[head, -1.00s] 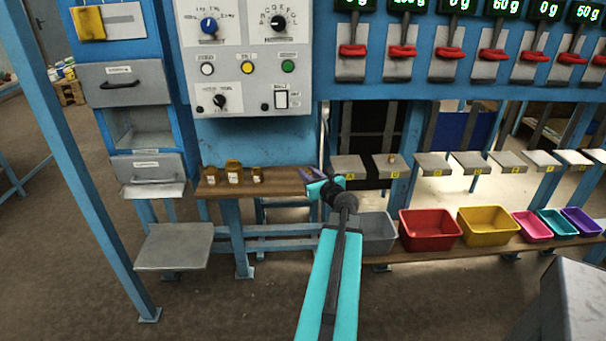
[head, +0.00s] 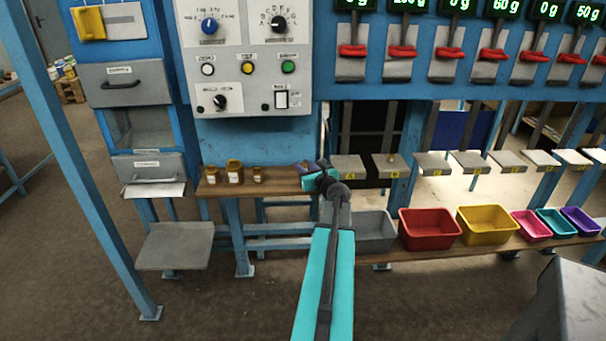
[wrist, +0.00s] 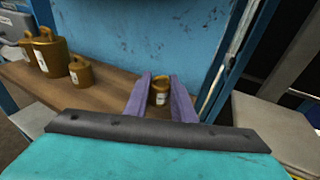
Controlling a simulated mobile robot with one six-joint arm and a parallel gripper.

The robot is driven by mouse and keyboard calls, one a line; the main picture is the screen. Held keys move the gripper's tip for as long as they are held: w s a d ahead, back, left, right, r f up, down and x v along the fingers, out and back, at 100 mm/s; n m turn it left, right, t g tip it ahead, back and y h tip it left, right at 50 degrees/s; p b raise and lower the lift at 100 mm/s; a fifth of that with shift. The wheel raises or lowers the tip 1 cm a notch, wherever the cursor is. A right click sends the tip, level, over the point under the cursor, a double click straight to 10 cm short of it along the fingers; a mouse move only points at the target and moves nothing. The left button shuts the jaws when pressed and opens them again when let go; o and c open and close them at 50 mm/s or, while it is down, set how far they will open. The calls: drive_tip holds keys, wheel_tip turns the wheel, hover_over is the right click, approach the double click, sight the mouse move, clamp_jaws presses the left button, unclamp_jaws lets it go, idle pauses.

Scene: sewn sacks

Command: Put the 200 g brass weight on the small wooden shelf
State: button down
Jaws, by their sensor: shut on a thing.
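The small wooden shelf (head: 280,184) is below the grey control panel in the head view; its brown top also shows in the wrist view (wrist: 105,98). My gripper (head: 304,167) is at the shelf's right end. In the wrist view, my gripper's purple fingers (wrist: 160,78) are shut on a small brass weight (wrist: 160,94) with a white label, too small to read. The weight is upright, over or on the shelf top; contact cannot be told. Several other brass weights (head: 235,173) stand on the shelf's left part, with a gap between them and my gripper.
A blue wall stands behind the shelf. Below stand a grey bin (head: 374,234), a red bin (head: 431,228) and others. A grey step (head: 176,248) is at lower left.

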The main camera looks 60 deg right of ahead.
drive_tip(key=shift+w+d, duration=0.3)
drive_tip(key=shift+a+f, duration=0.1)
drive_tip(key=shift+f, duration=1.65)
drive_tip(key=shift+f, duration=0.2)
drive_tip(key=c, duration=1.5)
unclamp_jaws()
drive_tip(key=shift+r, duration=0.15)
drive_tip(key=shift+r, duration=0.1)
drive_tip(key=shift+b+v, duration=0.7)
drive_tip(key=shift+v, duration=5.35)
drive_tip(key=shift+s, duration=0.1)
